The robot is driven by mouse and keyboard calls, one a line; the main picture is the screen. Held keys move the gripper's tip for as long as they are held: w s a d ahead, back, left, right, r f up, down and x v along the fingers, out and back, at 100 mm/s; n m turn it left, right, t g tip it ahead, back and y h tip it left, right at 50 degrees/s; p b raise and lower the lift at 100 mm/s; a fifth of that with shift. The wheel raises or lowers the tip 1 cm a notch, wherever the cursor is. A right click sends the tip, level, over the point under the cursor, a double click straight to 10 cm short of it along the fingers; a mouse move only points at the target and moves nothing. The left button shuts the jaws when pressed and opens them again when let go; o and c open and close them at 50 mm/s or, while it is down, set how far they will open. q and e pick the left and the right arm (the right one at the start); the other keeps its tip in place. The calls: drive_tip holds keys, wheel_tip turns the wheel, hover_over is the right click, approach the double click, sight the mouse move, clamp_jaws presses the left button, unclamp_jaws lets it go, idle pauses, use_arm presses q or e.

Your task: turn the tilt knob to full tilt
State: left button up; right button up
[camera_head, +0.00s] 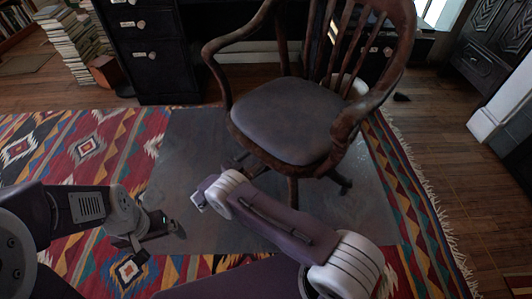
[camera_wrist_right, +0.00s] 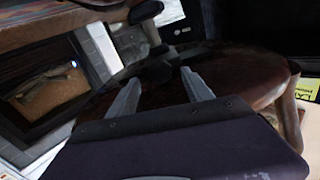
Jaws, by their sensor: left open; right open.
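A wooden office chair (camera_head: 290,118) with a dark padded seat stands on a grey mat. Its tilt knob cannot be made out in the head view. In the right wrist view, the brown rounded surface (camera_wrist_right: 238,72) looks like the chair's seat, seen close up. A dark shape (camera_wrist_right: 157,60) shows just beyond the fingertips; I cannot tell whether it is the knob. My right gripper (camera_wrist_right: 160,77) is open, its two grey fingers apart, with nothing clearly held. My left gripper (camera_head: 160,246) is open and empty, low over the rug, left of the chair and apart from it.
The grey mat (camera_head: 190,150) lies on a patterned rug (camera_head: 75,150). A black desk (camera_head: 155,60) stands behind the chair. Book stacks (camera_head: 68,45) stand at the back left. Bare wooden floor (camera_head: 445,130) is on the right, beside a dark carved cabinet (camera_head: 490,50).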

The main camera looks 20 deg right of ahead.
drive_tip(key=b+x, duration=0.1)
drive_tip(key=x, duration=0.3)
clamp_jaws()
drive_tip(key=shift+n, duration=0.3)
drive_tip(key=n, duration=0.5)
drive_tip(key=shift+n, duration=0.4)
drive_tip(key=shift+n, duration=0.3)
